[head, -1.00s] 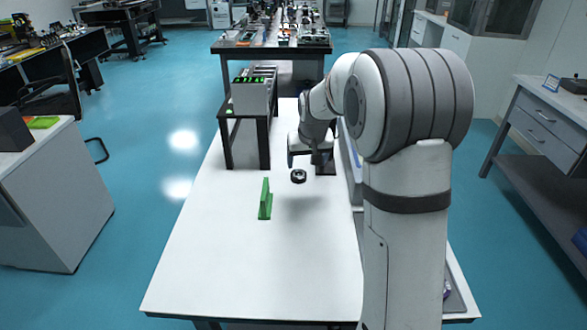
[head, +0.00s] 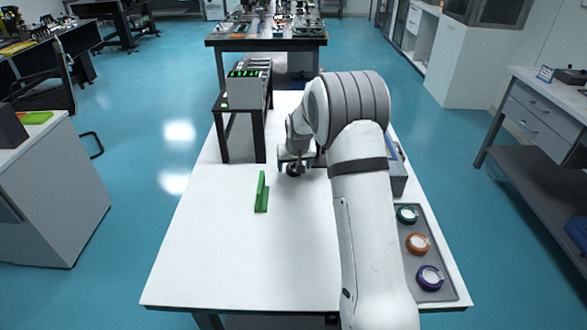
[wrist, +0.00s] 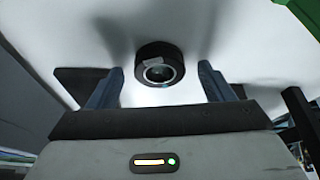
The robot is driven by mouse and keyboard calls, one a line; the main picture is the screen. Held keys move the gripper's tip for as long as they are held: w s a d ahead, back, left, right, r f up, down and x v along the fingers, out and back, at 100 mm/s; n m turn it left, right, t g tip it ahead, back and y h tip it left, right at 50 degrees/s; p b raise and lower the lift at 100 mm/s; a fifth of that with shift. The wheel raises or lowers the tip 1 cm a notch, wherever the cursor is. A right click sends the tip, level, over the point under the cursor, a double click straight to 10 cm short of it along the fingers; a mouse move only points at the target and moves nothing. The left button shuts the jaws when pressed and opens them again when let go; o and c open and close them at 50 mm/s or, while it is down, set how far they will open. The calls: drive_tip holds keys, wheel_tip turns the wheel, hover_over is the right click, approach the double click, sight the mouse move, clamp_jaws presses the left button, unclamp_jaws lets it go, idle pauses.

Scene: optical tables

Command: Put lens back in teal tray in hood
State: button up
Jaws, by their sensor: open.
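The lens, a short black cylinder with a pale glass face, shows in the wrist view (wrist: 160,78) between my fingers, with a gap on both sides. In the head view it is a small dark round thing (head: 294,171) at my gripper (head: 291,161), partly hidden by it. My gripper (wrist: 160,70) is open, its two grey-blue fingers on either side of the lens and apart from it. A round teal-rimmed piece (head: 406,215) sits on a grey tray at the table's right; I cannot tell whether it is the teal tray. I cannot identify a hood.
The grey tray (head: 437,240) also bears orange (head: 417,243) and purple (head: 430,277) rimmed pieces. An upright green bracket (head: 262,192) stands left of my gripper. A black stand (head: 263,135) bears a grey box behind it. The white table's (head: 235,260) front left is clear.

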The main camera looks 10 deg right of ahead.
drive_tip(key=shift+w+f, duration=0.1)
drive_tip(key=shift+f, duration=0.1)
drive_tip(key=shift+c, duration=0.5)
drive_tip(key=c, duration=1.1)
drive_tip(key=shift+r, duration=0.1)
